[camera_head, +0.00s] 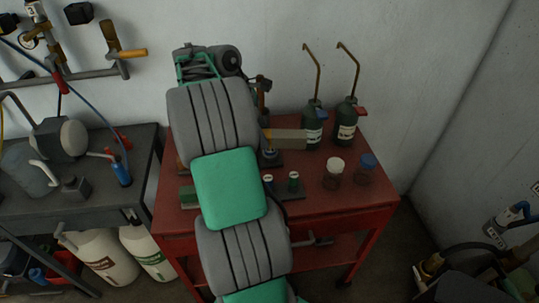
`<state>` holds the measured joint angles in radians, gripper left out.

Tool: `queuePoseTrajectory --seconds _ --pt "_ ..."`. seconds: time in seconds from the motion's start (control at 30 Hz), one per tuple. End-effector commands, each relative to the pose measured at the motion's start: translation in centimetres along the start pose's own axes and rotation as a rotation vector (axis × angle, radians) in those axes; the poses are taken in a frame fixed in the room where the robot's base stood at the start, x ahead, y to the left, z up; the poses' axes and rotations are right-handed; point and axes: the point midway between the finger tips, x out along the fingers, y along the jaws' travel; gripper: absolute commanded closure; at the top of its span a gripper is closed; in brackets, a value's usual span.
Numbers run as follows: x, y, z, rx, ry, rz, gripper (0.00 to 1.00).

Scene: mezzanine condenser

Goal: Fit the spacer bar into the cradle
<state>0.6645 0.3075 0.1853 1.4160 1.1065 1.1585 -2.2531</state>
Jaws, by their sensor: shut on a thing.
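A beige-grey bar (290,137), which looks like the spacer bar, shows beside the right edge of my arm, roughly level, above the red table. Its left end is partly behind my arm. A small dark block (270,158) sits on the table below the bar's left end; I cannot tell whether it is the cradle or whether the bar touches it. My grey and green arm rises through the middle of the view and hides that part of the table. My gripper is hidden behind the arm, so its fingers do not show.
The red table (325,213) holds two dark green spouted bottles (313,124) (346,122), a white-capped jar (333,173), a blue-capped jar (366,168) and small green-topped vials (293,181). A grey bench (95,203) with tools stands left. The table's front right is clear.

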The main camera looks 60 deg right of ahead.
Motion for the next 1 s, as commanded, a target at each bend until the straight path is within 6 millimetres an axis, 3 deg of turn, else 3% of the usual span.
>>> queuePoseTrajectory --seconds 0.03,0.2,0.4,0.53,0.8,1.0 --pt "-0.2 0.5 2.9 -0.015 0.001 0.014 1.0" --pt "0.7 1.4 9.3 -0.104 0.0 0.05 1.0" --pt "1.4 1.5 12.7 -0.156 -0.001 0.069 1.0" --pt "3.3 1.5 12.3 -0.164 -0.001 0.068 1.0" --pt "9.9 1.4 9.6 -0.162 0.001 0.066 1.0" --pt "13.3 1.6 8.1 -0.159 0.001 0.069 1.0"
